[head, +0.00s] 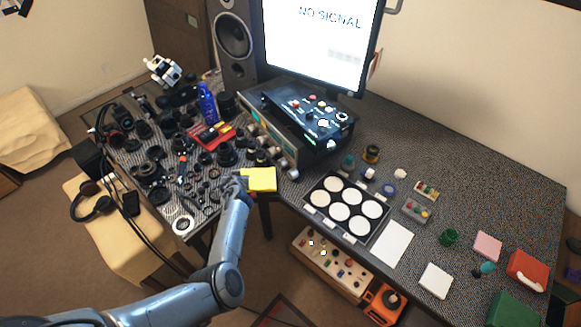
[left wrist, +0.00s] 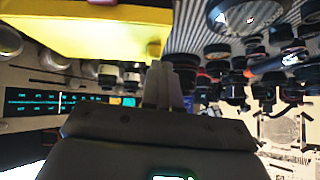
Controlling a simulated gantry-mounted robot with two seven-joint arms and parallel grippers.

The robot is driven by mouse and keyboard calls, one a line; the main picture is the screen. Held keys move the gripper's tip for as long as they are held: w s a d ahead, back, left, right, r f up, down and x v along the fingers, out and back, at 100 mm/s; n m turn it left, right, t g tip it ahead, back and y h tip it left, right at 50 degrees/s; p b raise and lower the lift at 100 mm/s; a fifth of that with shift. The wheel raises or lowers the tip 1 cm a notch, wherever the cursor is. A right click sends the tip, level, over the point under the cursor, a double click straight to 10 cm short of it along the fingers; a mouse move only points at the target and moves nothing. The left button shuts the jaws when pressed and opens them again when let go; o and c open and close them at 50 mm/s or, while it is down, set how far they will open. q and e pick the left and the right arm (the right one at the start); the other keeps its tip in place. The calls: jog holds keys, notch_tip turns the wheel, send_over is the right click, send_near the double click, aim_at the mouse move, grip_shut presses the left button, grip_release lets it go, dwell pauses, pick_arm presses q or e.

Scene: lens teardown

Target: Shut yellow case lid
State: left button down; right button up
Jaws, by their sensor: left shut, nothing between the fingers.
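The yellow case (head: 262,179) sits near the inner front edge of the table, below the instrument box. In the head view it shows as a small flat yellow block, and I cannot tell how far its lid is open. In the left wrist view the yellow case (left wrist: 85,32) fills the upper left, close to my fingers. My left gripper (head: 239,184) is at the case's left end, shut and empty. Its fingertips also show in the left wrist view (left wrist: 162,72), beside the case's end; contact is unclear. My right gripper is not in view.
Many dark lens parts (head: 155,153) crowd the table to the left. The instrument box (head: 300,120) stands behind the case, under the monitor (head: 320,40). A tray with white discs (head: 345,205) lies to the right. A blue bottle (head: 207,103) stands behind a red tool box (head: 212,136).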

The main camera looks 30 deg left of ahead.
pick_arm(q)
jog(key=shift+f, duration=0.35)
jog(key=shift+s, duration=0.1)
jog(key=shift+r, duration=0.1)
dwell(0.4)
